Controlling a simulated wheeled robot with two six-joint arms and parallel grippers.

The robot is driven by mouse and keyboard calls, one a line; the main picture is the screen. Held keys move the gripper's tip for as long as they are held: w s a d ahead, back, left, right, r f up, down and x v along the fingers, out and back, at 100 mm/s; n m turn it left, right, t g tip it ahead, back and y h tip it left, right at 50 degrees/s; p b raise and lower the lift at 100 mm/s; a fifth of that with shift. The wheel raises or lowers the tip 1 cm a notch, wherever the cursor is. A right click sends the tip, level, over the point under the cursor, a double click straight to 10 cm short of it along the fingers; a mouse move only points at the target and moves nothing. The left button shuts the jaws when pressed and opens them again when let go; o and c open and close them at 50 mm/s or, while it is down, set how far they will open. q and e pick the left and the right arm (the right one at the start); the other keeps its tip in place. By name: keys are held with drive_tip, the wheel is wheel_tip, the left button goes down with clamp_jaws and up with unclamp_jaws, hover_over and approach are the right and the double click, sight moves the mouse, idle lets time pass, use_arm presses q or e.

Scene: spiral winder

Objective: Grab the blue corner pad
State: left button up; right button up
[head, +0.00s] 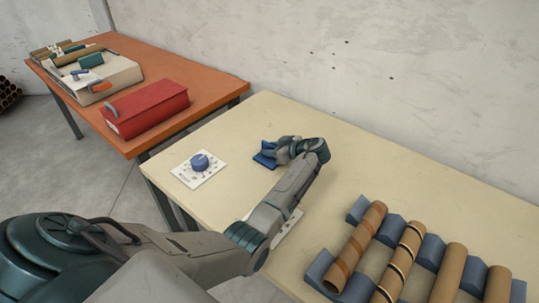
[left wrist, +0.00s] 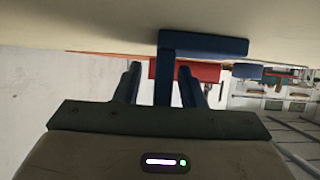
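The blue corner pad (head: 264,160) lies on the cream table (head: 225,205) toward its back edge, partly hidden by my left gripper (head: 281,152) in the head view. In the left wrist view the pad (left wrist: 212,46) is L-shaped, with one leg pointing down between the fingers. My left gripper (left wrist: 160,85) is open there, with a gap showing on each side of that leg. The fingers do not appear to touch it. My right gripper is not in view.
A white dial card with a blue knob (head: 200,162) lies left of the pad. Cardboard tubes (head: 355,246) rest on blue-grey cradles at front right. The wall is behind.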

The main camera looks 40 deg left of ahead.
use_arm(q)
clamp_jaws()
